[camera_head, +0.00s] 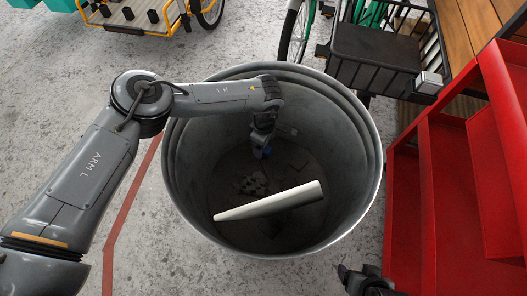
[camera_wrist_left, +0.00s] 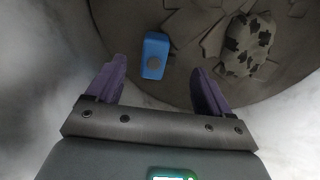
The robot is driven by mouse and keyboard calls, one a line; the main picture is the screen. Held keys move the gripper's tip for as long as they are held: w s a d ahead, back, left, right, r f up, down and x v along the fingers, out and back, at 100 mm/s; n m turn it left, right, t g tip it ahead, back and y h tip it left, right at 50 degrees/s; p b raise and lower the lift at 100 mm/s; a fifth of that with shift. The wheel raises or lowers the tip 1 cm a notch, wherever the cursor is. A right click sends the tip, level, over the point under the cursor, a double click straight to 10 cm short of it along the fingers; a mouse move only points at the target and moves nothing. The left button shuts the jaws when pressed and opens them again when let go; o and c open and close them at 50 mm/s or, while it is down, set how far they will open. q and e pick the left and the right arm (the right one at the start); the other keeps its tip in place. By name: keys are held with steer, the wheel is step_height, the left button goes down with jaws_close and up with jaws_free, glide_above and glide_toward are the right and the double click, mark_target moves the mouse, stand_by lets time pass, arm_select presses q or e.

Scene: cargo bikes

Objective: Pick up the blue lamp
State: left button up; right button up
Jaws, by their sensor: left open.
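My left arm reaches over the rim into the bin. In the left wrist view the two purple fingers of my left gripper (camera_wrist_left: 158,78) are apart and empty, with the lamp ahead in the gap between them. My right gripper (camera_head: 362,279) shows only in part at the bottom edge, outside the bin.
A long pale tapered object (camera_head: 270,203) lies in the bin. A dark-patterned lump (camera_wrist_left: 248,45) lies right of the lamp. Flat dark scraps cover the bin floor. A red shelf unit (camera_head: 450,195) stands right of the bin, and a bike with a black crate (camera_head: 372,50) stands behind.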

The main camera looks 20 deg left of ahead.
mark_target(264, 151)
arm_select(q)
step_height(264, 151, down, 5)
steer(key=b, duration=0.2)
steer(key=shift+b, duration=0.35)
steer(key=shift+f, duration=0.35)
steer(key=shift+r, duration=0.1)
steer(key=shift+c, duration=1.1)
steer(key=c, duration=0.9)
